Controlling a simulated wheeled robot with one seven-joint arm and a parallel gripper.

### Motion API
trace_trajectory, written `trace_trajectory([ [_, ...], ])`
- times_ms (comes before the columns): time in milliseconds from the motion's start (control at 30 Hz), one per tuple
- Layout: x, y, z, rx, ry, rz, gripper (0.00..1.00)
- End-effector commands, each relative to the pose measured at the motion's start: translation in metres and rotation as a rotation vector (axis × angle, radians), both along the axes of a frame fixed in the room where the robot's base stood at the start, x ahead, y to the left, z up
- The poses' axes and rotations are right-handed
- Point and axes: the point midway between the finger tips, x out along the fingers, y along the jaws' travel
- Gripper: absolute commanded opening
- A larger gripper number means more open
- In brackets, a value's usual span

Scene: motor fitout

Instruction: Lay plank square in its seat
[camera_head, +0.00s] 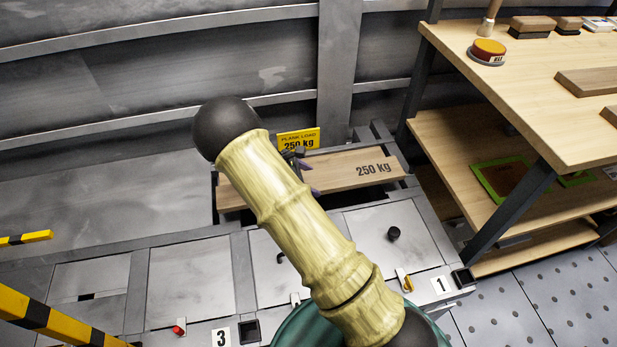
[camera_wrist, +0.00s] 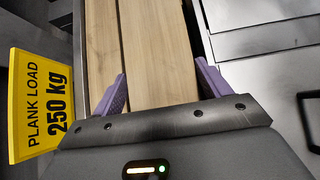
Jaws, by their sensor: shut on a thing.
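The wooden plank (camera_head: 345,172), marked "250 kg", lies across a dark opening in the grey metal floor frame. It also shows in the wrist view (camera_wrist: 160,50), running away between the purple fingers. My gripper (camera_wrist: 163,85) is shut on the plank from both sides; in the head view my arm hides most of it. The seat (camera_head: 372,197) shows as a dark gap along the plank's near side and at its left end. In the wrist view a dark gap runs along the plank's right edge. I cannot tell whether the plank is fully down or slightly raised.
A yellow "PLANK LOAD 250 kg" sign (camera_head: 299,140) stands just behind the plank. Grey floor panels (camera_head: 190,280) lie in front. A yellow-black striped bar (camera_head: 45,315) is at lower left.

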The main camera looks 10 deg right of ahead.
Motion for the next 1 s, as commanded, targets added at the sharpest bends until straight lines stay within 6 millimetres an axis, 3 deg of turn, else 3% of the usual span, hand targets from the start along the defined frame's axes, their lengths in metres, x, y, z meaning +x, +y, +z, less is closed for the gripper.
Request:
trace_trajectory([
  [1000,0.000,0.000,-0.024,-0.001,-0.001,0.000,0.36],
])
